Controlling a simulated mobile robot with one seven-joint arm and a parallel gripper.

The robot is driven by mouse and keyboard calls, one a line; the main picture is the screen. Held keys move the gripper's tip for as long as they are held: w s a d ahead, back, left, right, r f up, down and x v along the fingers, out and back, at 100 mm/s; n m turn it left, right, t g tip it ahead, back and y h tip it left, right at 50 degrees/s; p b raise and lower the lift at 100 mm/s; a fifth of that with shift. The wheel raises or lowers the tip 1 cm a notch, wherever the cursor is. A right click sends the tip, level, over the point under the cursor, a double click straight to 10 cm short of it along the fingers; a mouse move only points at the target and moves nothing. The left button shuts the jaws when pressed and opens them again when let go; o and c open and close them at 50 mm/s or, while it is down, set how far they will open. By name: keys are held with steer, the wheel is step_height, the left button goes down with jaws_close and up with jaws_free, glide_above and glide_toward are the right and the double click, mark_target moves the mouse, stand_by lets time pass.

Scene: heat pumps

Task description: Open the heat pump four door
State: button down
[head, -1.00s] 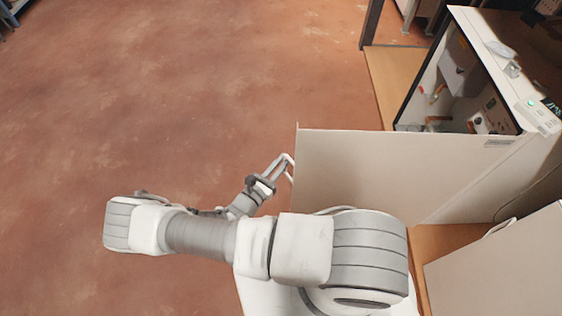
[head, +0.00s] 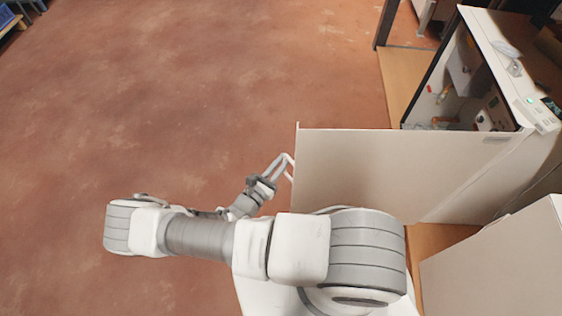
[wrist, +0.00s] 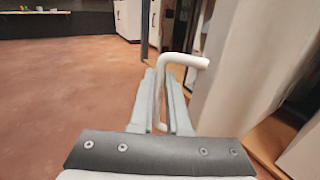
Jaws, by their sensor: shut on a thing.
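The heat pump door (head: 390,172) is a large pale panel that stands swung wide open from the heat pump cabinet (head: 500,60). The cabinet's inside shows pipes and fittings. My gripper (head: 278,168) is at the free left edge of the door. In the wrist view my gripper (wrist: 163,105) is shut on the white bent door handle (wrist: 185,60), whose upper arm runs right to the door panel (wrist: 245,60). The handle's lower part is between the fingers. In the head view the handle (head: 291,165) is partly hidden by the fingers.
Another pale unit (head: 500,265) stands at the lower right, close to the door. A wooden base strip (head: 402,75) runs along the floor by the cabinet. The reddish floor (head: 200,80) to the left is clear.

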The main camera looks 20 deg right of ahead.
steer(key=shift+s+d, duration=0.5)
steer(key=shift+s, duration=0.1)
steer(key=c, duration=1.2)
jaws_free()
steer(key=shift+w+a, duration=0.15)
steer(key=shift+a, duration=0.15)
steer(key=p+v, duration=0.1)
steer(key=v, duration=1.6)
steer(key=shift+a+r, duration=0.1)
steer(key=shift+a, duration=0.05)
steer(key=shift+r, duration=0.1)
